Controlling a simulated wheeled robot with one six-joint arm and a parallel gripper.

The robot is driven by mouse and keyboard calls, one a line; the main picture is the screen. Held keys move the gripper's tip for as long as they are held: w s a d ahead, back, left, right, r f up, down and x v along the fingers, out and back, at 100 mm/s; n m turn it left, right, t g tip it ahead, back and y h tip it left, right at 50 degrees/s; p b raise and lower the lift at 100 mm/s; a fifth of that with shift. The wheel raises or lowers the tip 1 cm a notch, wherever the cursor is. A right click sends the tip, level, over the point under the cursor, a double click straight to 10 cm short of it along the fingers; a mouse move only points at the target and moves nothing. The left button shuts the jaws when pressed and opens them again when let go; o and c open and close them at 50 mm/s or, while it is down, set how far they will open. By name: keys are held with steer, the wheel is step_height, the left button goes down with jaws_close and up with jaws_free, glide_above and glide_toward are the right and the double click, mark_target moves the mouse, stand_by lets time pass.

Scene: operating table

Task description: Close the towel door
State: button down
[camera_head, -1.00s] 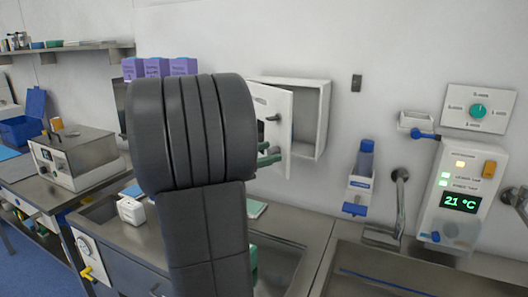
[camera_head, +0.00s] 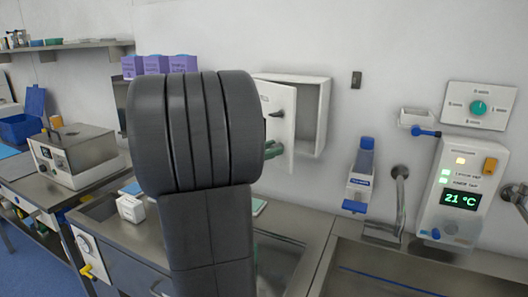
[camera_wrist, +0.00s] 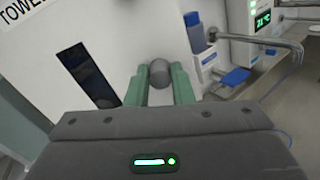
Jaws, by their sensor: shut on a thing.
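The white towel door (camera_head: 283,100) stands ajar on the white wall cabinet (camera_head: 322,115) in the head view, with the cabinet's inside showing to its right. In the wrist view the door's face (camera_wrist: 120,40) fills the upper left, with part of a "TOWEL" label and a dark rectangle on it. A round grey knob (camera_wrist: 158,72) sits between the green fingertips of my gripper (camera_wrist: 158,90). My gripper is shut on the knob. In the head view its green fingers (camera_head: 273,150) show in front of the door, and my arm hides the door's left part.
A blue-topped dispenser (camera_head: 361,175) and a control panel with a 21 °C display (camera_head: 462,190) are on the wall to the right. A sink (camera_head: 285,255) and counter lie below. Purple boxes (camera_head: 157,65) stand behind my arm at left.

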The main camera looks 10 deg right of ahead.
steer(key=d+n+t+b, duration=0.1)
steer(key=d, duration=0.1)
steer(key=w+d+n+t+y+b, duration=0.1)
steer(key=d+b, duration=0.1)
steer(key=shift+w+f+t+y, duration=0.1)
steer(key=shift+f+t+y, duration=0.05)
steer(key=shift+t+y, duration=0.2)
steer(key=b+x, duration=0.3)
steer(key=x, duration=0.4)
steer(key=shift+r, duration=0.3)
steer(key=shift+w, duration=0.15)
steer(key=c, duration=1.3)
jaws_free()
steer(key=shift+d, duration=0.1)
steer(key=shift+o, duration=0.2)
steer(key=shift+d+r, duration=0.1)
